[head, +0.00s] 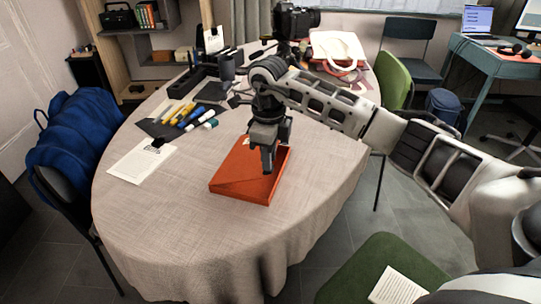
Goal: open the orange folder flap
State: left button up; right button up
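The orange folder (240,183) lies on the cloth-covered table (165,215), right of the middle. Its top looks flat, and its far part is hidden behind my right gripper. My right gripper (268,168) points down over the far right part of the folder. Its fingers look close together, but I cannot tell whether they are shut, nor whether they touch the folder. My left gripper is not in view.
White paper (136,163) and several markers (185,114) lie left of the folder. A camera (296,22) and a tote bag (338,46) are at the back. Chairs surround the table, one with a blue bag (75,140). The front of the table is clear.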

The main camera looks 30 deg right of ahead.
jog(key=w+a+r+p, duration=0.3)
jog(key=w+a+r, duration=0.2)
jog(key=w+r, duration=0.1)
jog(key=shift+a+r, duration=0.2)
jog(key=shift+r, duration=0.5)
dwell(1.5)
jog(key=shift+w, duration=0.1)
jog(key=shift+w+a+r, duration=0.25)
jog(key=shift+w+a, duration=0.2)
jog(key=shift+w, duration=0.05)
jog(key=shift+w+a+r, duration=0.25)
jog(key=shift+w+a, duration=0.2)
jog(key=shift+w+a+r, duration=0.15)
jog(key=shift+w+a, duration=0.3)
jog(key=shift+w, duration=0.1)
jog(key=shift+w+a+r, duration=0.15)
jog(key=shift+w+a, duration=0.3)
jog(key=shift+w, duration=0.05)
jog(key=shift+a, duration=0.1)
